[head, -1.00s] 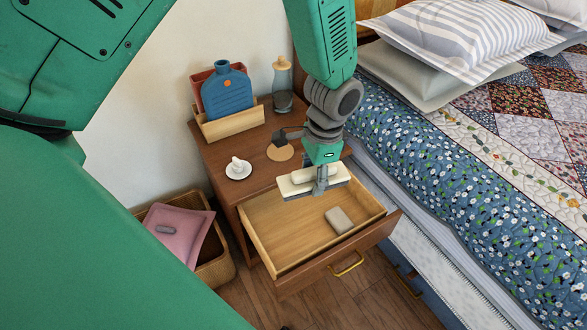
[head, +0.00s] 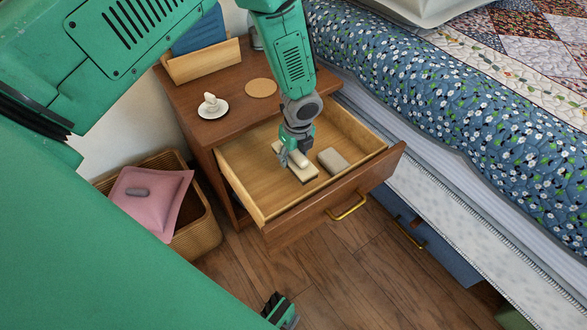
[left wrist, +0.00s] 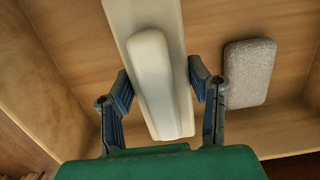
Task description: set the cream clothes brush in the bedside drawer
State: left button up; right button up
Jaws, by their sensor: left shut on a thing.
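The cream clothes brush (head: 304,173) is down inside the open bedside drawer (head: 373,165), left of a grey block. My left gripper (head: 290,156) is shut on the brush from above. In the left wrist view, the fingers (left wrist: 162,88) stand on both sides of the brush's rounded cream grip (left wrist: 158,75), above its flat base. I cannot tell whether the brush touches the drawer floor. My right gripper (head: 284,312) shows only in part at the bottom edge; its jaws are unclear.
The grey block (head: 333,160) lies on the drawer floor. The drawer's left part is bare.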

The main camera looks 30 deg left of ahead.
aim_at(296, 152)
pick_arm(q)
notch_tip(296, 152, down, 5)
jog(key=shift+r+b, duration=0.2)
jog(key=shift+b, duration=0.6)
jog(key=shift+r, duration=0.1)
jog(key=o, duration=1.1)
jog(key=r+p, duration=0.1)
jog(key=r, duration=0.3)
jog(key=d+r+p, duration=0.1)
jog(key=r+p, duration=0.1)
jog(key=r, duration=0.2)
jog(key=r+p, duration=0.1)
jog(key=r, duration=0.3)
jog(key=shift+s+d, duration=0.25)
